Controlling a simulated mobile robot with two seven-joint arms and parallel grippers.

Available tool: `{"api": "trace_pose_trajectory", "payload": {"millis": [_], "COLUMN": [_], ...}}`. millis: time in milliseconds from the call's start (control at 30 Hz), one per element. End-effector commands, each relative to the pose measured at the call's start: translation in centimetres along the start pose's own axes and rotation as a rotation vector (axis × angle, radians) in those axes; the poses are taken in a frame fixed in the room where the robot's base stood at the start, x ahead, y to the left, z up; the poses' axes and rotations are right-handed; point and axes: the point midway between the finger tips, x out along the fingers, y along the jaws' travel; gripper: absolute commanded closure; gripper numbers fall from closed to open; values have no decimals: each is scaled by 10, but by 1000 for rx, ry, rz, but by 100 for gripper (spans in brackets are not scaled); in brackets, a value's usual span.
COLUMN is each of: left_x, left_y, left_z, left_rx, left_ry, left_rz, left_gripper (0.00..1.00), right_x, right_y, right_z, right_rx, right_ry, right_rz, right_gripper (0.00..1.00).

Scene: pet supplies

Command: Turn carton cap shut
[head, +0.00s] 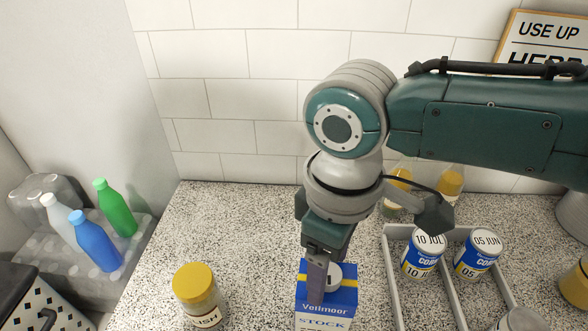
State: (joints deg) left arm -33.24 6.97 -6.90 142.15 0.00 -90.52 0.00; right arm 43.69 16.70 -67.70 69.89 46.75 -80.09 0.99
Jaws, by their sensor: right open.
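A blue and white carton (341,297) lettered "Vellmoor STOCK" stands upright on the speckled counter at the bottom middle of the head view. Its pale round cap (336,272) shows on the top, partly covered by my right gripper (319,280). The gripper points down over the carton and is open, with one dark finger seen just left of the cap. The other finger is hidden, so I cannot tell whether the fingers are around the cap or touching it. My left gripper is not in view.
A yellow-lidded jar (195,290) stands left of the carton. To the right, a grey divided rack (394,275) holds dated blue and white cans (420,258). Open counter (235,235) lies behind the jar.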

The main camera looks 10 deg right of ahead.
Motion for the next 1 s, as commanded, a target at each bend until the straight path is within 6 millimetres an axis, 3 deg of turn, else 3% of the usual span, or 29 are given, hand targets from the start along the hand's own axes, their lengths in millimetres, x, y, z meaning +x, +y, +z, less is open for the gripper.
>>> {"api": "trace_pose_trajectory", "payload": {"millis": [100, 700, 1000], "left_x": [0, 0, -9], "left_y": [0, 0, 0], "left_z": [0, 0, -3], "left_rx": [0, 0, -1], "left_ry": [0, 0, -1], "left_rz": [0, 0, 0], "left_gripper": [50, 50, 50], "right_x": [0, 0, -4], "right_y": [0, 0, -1], "right_z": [0, 0, 0], "right_rx": [0, 1, 55], "right_ry": [0, 0, -1], "right_rz": [0, -1, -5], "right_gripper": [30, 98, 100]}}
